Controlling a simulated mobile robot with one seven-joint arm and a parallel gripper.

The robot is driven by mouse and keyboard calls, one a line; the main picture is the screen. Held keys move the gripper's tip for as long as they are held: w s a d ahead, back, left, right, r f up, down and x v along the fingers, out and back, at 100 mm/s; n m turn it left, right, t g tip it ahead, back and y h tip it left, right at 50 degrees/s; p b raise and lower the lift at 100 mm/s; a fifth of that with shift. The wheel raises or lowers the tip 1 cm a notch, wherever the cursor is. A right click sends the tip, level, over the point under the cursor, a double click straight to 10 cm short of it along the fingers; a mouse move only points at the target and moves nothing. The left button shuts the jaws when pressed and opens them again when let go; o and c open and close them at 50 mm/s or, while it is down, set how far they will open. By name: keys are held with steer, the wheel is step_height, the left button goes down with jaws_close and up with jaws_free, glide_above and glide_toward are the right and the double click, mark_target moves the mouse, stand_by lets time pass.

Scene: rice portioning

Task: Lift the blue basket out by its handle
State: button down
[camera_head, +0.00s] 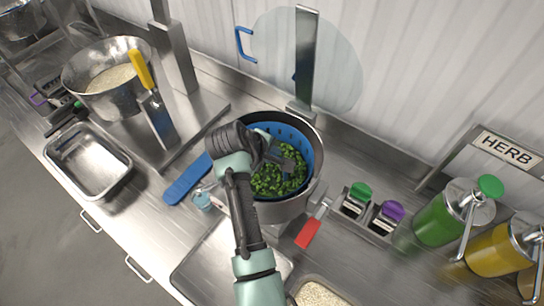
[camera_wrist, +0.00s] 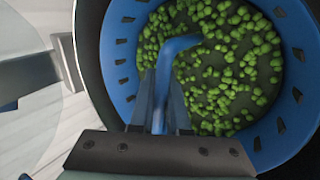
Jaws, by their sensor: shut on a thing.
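The blue basket (camera_head: 303,141) sits inside a round steel pot (camera_head: 283,212) with a dark inner wall. Chopped green pieces (camera_head: 278,184) cover the basket's bottom. My gripper (camera_head: 283,160) is over the basket from its left side. In the wrist view, the fingers (camera_wrist: 160,88) are shut on the basket's blue handle (camera_wrist: 181,45), which bends to the right above the green pieces. The slotted blue basket wall (camera_wrist: 120,32) shows there too, with the dark pot wall outside it. My arm hides the left part of the pot in the head view.
A steel post (camera_head: 305,55) stands right behind the pot. A red-handled tool (camera_head: 309,231) and small jars with green (camera_head: 361,191) and purple lids are to the right. Pump dispensers (camera_head: 440,220) stand farther right. A pot of grain (camera_head: 112,78) and an empty steel tray (camera_head: 90,160) are left.

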step_height(320, 180, up, 16)
steer(key=b, duration=0.3)
steer(key=shift+r, duration=0.2)
